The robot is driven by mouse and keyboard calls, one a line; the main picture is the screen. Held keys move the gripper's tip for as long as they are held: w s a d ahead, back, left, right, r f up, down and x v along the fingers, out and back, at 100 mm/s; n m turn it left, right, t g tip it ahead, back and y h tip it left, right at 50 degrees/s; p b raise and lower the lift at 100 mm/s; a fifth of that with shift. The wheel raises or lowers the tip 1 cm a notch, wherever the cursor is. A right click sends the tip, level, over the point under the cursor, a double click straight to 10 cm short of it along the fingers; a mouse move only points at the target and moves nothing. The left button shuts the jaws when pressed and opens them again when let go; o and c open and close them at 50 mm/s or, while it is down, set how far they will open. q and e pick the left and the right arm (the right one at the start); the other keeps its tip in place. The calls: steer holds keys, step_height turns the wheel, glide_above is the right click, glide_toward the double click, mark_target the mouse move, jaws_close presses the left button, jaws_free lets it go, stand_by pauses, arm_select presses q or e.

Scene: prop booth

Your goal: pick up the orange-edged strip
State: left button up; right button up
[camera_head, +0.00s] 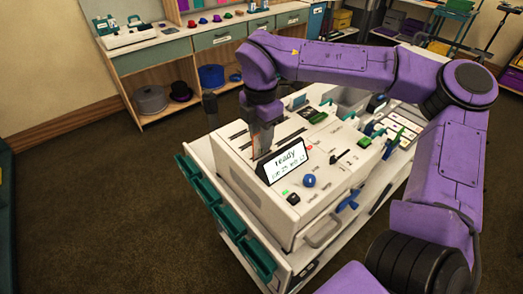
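My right gripper (263,132) points down over the left part of a white machine (305,222), close behind its "ready" display (285,162). A thin orange edge (254,146) shows at the fingertips; it may be the orange-edged strip, mostly hidden by the gripper. I cannot tell whether the fingers are closed on it or only beside it. My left gripper is not in view.
Dark slots, a green block (318,117), a blue knob (309,181) and small levers crowd the machine's top. Teal bins (201,185) line its left side. A shelf counter (215,40) with hats stands behind. Brown floor at left is clear.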

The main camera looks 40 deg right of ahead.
jaws_close()
steer(key=shift+r, duration=0.15)
step_height(320, 180, up, 9)
steer(key=shift+a+r+b, duration=0.1)
steer(key=shift+r+b, duration=0.1)
steer(key=shift+b, duration=0.85)
steer(key=shift+r, duration=0.2)
